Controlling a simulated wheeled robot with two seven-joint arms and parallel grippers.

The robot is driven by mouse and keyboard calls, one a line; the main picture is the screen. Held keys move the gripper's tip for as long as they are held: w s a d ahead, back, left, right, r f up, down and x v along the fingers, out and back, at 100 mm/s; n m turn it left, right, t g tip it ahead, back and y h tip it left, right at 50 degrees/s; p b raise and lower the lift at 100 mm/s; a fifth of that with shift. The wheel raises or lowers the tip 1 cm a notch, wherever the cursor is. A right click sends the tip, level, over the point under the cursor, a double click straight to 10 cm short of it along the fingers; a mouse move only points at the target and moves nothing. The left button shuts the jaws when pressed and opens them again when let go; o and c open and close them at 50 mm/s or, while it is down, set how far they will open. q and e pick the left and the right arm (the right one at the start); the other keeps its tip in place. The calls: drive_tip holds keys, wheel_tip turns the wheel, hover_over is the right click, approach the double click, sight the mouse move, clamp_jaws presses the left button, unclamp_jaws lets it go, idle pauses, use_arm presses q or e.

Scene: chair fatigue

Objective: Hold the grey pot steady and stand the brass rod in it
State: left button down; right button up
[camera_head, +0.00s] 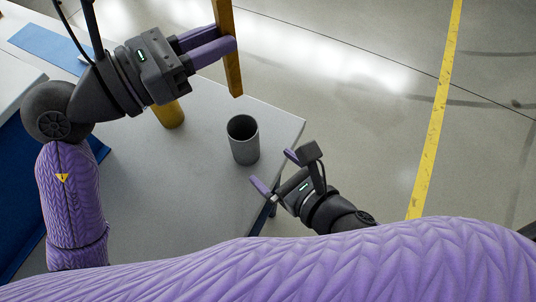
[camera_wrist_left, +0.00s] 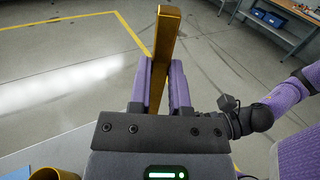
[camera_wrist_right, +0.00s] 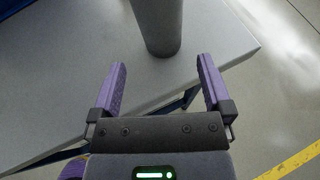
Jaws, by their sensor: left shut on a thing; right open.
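The brass rod (camera_head: 229,50) is a long square bar. My left gripper (camera_head: 233,45) is shut on it and holds it up above the table's far side, roughly upright in the head view. The rod also shows between the fingers in the left wrist view (camera_wrist_left: 164,50). The grey pot (camera_head: 243,139) is an open, empty-looking cylinder standing upright near the table's right corner. My right gripper (camera_head: 276,172) is open at the table's edge, just right of and nearer than the pot. In the right wrist view the pot (camera_wrist_right: 158,28) stands beyond the open fingers, apart from them.
A yellow cylinder (camera_head: 168,113) stands on the light grey table (camera_head: 200,190), below my left gripper in the head view. A blue mat (camera_head: 48,48) lies at the far left. The table around the pot is clear. Open floor lies past the table's right edge.

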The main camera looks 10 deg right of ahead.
sight(253, 150)
drive_tip(key=x, duration=1)
drive_tip(key=shift+w, duration=0.2)
drive_tip(key=c, duration=1.1)
drive_tip(key=shift+c, duration=0.3)
use_arm(q)
wheel_tip(253, 150, down, 13)
drive_tip(key=shift+c, duration=2.4)
unclamp_jaws()
drive_tip(key=v, duration=1.2)
